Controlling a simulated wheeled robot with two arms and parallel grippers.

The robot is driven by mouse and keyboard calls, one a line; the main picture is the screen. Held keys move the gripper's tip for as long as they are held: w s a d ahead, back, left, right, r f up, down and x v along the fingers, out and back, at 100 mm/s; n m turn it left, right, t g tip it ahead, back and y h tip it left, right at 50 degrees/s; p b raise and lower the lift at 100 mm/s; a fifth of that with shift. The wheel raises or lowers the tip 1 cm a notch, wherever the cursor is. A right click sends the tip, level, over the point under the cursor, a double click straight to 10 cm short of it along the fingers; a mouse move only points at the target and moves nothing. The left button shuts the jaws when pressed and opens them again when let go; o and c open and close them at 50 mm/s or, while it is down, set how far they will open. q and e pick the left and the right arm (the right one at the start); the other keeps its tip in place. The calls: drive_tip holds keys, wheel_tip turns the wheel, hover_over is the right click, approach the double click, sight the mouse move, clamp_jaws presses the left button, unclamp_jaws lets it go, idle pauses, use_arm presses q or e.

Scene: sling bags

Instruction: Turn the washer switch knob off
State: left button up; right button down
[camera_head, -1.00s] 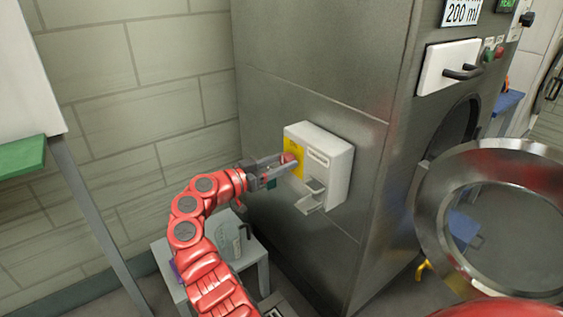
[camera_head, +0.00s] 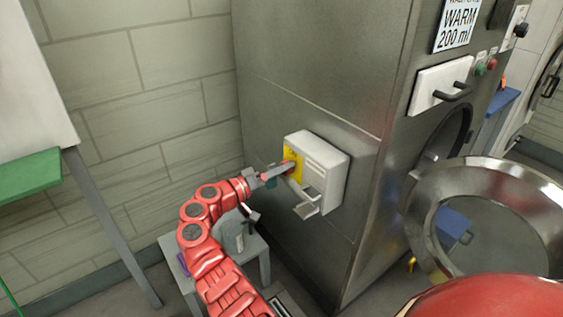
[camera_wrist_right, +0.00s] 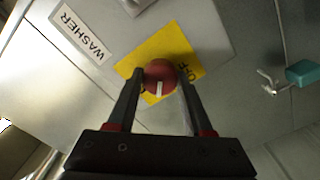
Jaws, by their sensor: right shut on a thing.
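The washer switch is a red round knob (camera_wrist_right: 160,76) with a white mark, on a yellow plate (camera_wrist_right: 185,44) with OFF lettering partly visible. The plate is on a pale switch box (camera_head: 326,172) fixed to the machine's side. A WASHER label (camera_wrist_right: 83,34) is beside the plate in the right wrist view. My right gripper (camera_head: 285,168) reaches the box from the left. In the right wrist view its two fingers (camera_wrist_right: 160,82) are closed on opposite sides of the knob. In the head view the fingers largely hide the knob. My left gripper is not in view.
The steel machine (camera_head: 300,75) has an open round door (camera_head: 490,215) at right. A lever bracket (camera_head: 308,203) projects below the switch box. A small grey table (camera_head: 262,262) with a jug (camera_head: 236,231) stands beneath my right arm. A green-edged shelf (camera_head: 30,172) is at left.

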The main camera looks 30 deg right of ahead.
drive_tip(key=shift+n+p, duration=2.85)
drive_tip(key=shift+n, duration=1.35)
drive_tip(key=shift+c, duration=1.5)
unclamp_jaws()
drive_tip(key=s+a+b, duration=0.2)
drive_tip(key=a, duration=1.5)
drive_tip(key=shift+s+a, duration=0.15)
drive_tip(key=shift+a, duration=0.05)
